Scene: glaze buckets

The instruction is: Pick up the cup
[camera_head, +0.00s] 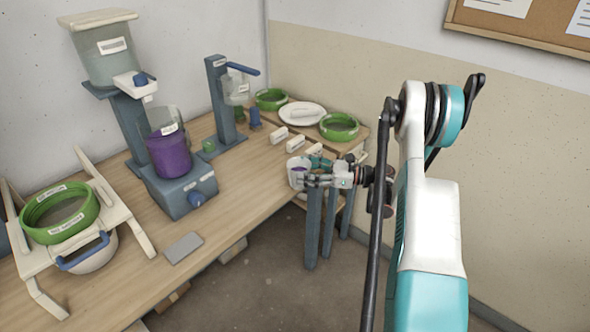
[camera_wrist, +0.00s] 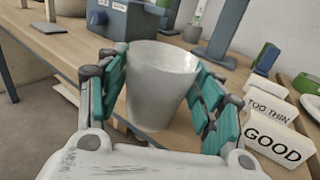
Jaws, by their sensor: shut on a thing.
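A white cup (camera_wrist: 158,85) stands between the two teal-padded fingers of my gripper (camera_wrist: 162,95) in the wrist view. The pads press on its left and right sides. In the head view the cup (camera_head: 297,172) shows at the right edge of the wooden bench, just left of my gripper (camera_head: 318,174).
White label blocks (camera_wrist: 272,140) reading "GOOD" and "TOO THIN" stand close right of my gripper. Green sieves (camera_head: 339,126) and a white plate (camera_head: 302,113) sit behind. A purple bucket (camera_head: 170,155) on a blue stand is at left.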

